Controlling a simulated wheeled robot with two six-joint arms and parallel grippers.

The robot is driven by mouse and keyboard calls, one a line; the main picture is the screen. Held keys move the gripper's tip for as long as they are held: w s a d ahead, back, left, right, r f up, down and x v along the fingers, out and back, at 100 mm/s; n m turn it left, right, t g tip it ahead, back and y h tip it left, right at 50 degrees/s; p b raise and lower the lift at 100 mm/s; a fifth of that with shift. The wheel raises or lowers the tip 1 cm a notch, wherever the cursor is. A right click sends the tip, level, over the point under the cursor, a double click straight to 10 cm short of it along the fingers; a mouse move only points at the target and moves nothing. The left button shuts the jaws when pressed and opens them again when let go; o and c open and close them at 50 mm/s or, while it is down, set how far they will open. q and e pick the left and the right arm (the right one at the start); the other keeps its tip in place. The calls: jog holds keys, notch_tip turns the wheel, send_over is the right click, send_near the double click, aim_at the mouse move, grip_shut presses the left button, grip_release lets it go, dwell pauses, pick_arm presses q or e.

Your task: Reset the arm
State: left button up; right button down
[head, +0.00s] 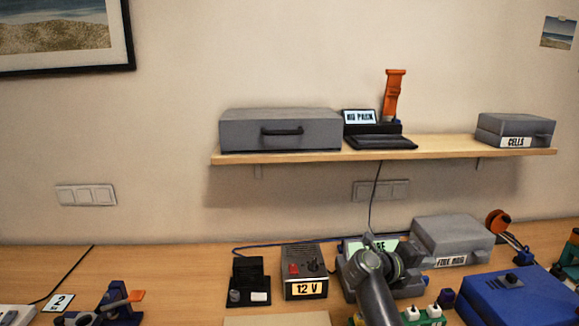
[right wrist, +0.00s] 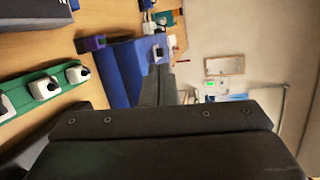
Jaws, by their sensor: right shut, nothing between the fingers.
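My right arm (head: 376,296) rises from the bottom edge of the head view, right of the middle. Its gripper (head: 372,258) is over the back of the bench, in front of a grey device with a partly hidden green label. In the right wrist view the gripper (right wrist: 158,88) is shut, with nothing held. My left arm and left gripper are not in view.
A 12 V supply (head: 305,285) stands left of my right arm. A blue case (head: 515,300) and a grey box (head: 452,240) stand to its right. A green strip with white parts (right wrist: 45,90) lies close by. The shelf (head: 290,156) hangs above.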

jog(key=s+a+r+n+t+y, duration=0.2)
jog(key=n+t+y, duration=0.1)
jog(key=n+t, duration=0.55)
jog(key=s+a+r+n+t+y, duration=0.2)
jog(key=s+a+n+t+y, duration=0.1)
jog(key=n+t, duration=0.55)
jog(key=s+a+f+n+g+y, duration=0.4)
jog(key=s+a+f+n+y, duration=0.45)
jog(key=n+y, duration=0.45)
jog(key=s+d+f+n+g+h, duration=0.2)
jog(key=s+d+f+n+g, duration=0.2)
jog(key=s+f+g, duration=0.55)
jog(key=s+d+f+g+h, duration=0.2)
jog(key=s+d+f, duration=0.1)
jog(key=s, duration=0.7)
jog(key=s+d+f+g+h, duration=0.2)
jog(key=s+d+f+g, duration=0.15)
jog(key=s, duration=0.65)
notch_tip(320, 180, down, 24)
jog(key=s+d, duration=0.1)
jog(key=d, duration=0.1)
jog(key=s+a+f+g, duration=0.1)
jog(key=s+f+g, duration=0.1)
jog(key=s+f, duration=1.3)
jog(key=shift+a+f+m, duration=0.15)
jog(key=shift+f+m, duration=0.25)
jog(key=shift+f, duration=0.15)
